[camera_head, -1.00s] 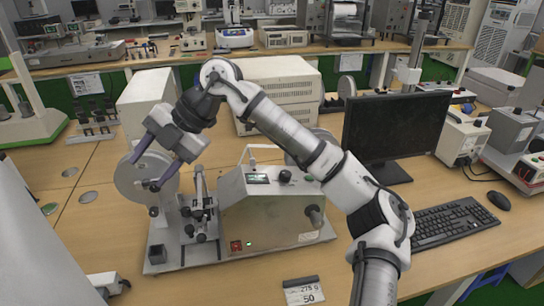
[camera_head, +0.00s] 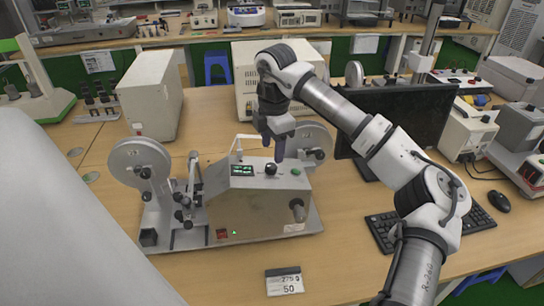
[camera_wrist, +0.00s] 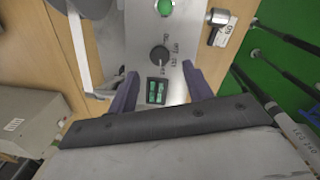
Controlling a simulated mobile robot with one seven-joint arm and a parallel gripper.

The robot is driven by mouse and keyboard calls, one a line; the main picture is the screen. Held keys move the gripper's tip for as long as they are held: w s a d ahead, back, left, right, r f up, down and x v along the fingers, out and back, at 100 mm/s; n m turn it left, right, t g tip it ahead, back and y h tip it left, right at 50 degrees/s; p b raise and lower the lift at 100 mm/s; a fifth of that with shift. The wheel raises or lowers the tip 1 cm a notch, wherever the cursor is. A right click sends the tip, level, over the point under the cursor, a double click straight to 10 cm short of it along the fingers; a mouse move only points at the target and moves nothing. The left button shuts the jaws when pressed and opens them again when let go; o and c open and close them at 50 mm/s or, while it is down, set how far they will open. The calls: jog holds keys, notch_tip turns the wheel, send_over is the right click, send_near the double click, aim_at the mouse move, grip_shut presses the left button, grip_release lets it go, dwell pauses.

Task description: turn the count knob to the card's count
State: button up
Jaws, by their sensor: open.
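The winding machine (camera_head: 257,208) stands on the desk. On its sloped top are a lit green display (camera_head: 243,170), the black count knob (camera_head: 271,169) and a green button (camera_head: 296,172). The card (camera_head: 284,282) lies on the desk in front and reads 275 g and 50. My gripper (camera_head: 273,150) points down just above the knob, fingers apart and empty. In the wrist view, the knob (camera_wrist: 159,53) lies just beyond the fingertips of my gripper (camera_wrist: 162,85), roughly centred between them. The display digits are too small to read.
Reels (camera_head: 140,165) and a guide post stand at the machine's left, and another reel (camera_head: 313,143) is behind it. A monitor (camera_head: 405,115) and keyboard (camera_head: 390,232) are at the right. The desk in front is mostly clear.

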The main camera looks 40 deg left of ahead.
aim_at(271, 166)
jog(key=f, duration=0.2)
jog(key=f+p, duration=0.1)
jog(key=f, duration=0.2)
jog(key=shift+a+f, duration=0.2)
jog(key=shift+f, duration=0.15)
jog(key=c, duration=1)
jog(key=shift+o, duration=0.2)
